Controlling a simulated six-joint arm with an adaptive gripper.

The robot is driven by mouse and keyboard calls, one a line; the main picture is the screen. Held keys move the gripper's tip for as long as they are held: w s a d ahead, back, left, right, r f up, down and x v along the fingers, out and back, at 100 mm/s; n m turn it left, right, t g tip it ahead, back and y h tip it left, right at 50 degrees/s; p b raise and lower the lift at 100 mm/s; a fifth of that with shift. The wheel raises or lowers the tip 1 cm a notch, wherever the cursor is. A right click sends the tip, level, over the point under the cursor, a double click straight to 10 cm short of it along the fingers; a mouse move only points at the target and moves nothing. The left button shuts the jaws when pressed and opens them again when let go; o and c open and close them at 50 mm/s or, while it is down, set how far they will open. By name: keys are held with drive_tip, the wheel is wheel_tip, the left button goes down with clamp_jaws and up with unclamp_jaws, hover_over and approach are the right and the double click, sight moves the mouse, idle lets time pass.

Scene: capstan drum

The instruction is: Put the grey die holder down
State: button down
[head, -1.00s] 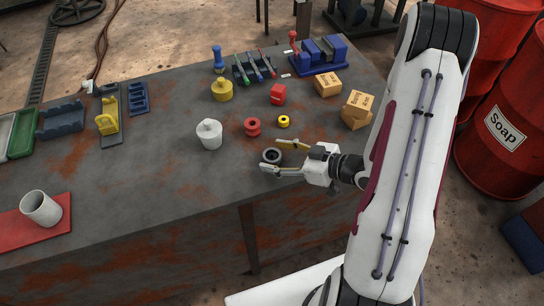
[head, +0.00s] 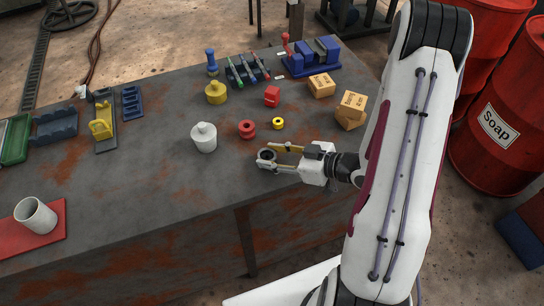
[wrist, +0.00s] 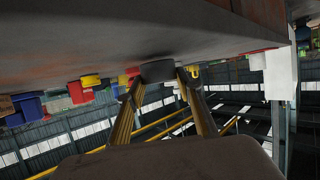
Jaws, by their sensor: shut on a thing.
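The grey die holder (head: 267,156) is a dark round ring near the front edge of the table, in the head view. My gripper (head: 266,155) is shut on it, with one finger on each side. The holder also shows in the wrist view (wrist: 158,72), between the two fingertips. There it sits right at the table surface; I cannot tell for sure whether it rests on it or hangs just above. Its upper face with the hole shows in the head view. The fingers hide parts of its sides.
The table (head: 140,190) is bare to the left of the holder.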

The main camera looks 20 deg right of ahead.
sight(272, 160)
wheel_tip(272, 160, up, 9)
idle(0.8)
drive_tip(key=shift+r, duration=0.1)
drive_tip(key=shift+a, duration=0.1)
idle(0.8)
drive_tip(key=w+a+f+n+g+y, duration=0.1)
drive_tip(key=w+a+n+g+y, duration=0.2)
drive_tip(key=a, duration=2.2)
drive_tip(key=w+a+f+n+g+y, duration=0.1)
drive_tip(key=w+a+n+g, duration=0.25)
drive_tip(key=a, duration=2.15)
drive_tip(key=w+a+r+m+t+h, duration=0.1)
drive_tip(key=w+a+r+m+t, duration=0.1)
drive_tip(key=w, duration=0.5)
drive_tip(key=shift+w+a+r+m+t, duration=0.2)
drive_tip(key=shift+w+a+m+t, duration=0.2)
drive_tip(key=shift+a+m+t, duration=0.25)
